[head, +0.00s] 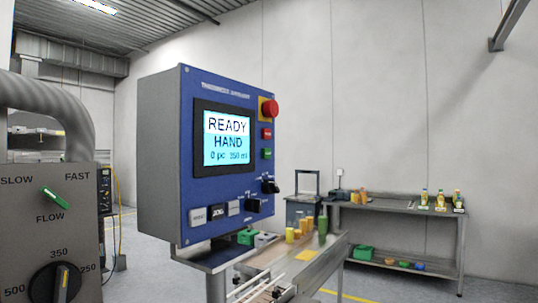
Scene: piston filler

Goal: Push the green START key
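The blue control panel (222,180) stands on a post in the middle of the head view, its face turned a little to the right. The green key (267,154) is on its right side, below a red key (266,133); the lettering on both is too small to read. The panel's screen (227,139) reads READY, HAND, 0 pc and 350 ml. Neither of my grippers is in view, and nothing covers the green key.
A red mushroom button (270,109) sits above the keys, and black knobs (270,186) below. A grey box (52,230) with FLOW and volume dials stands at left. A conveyor (290,262) with bottles lies behind the panel. A steel table (400,207) stands at the back right.

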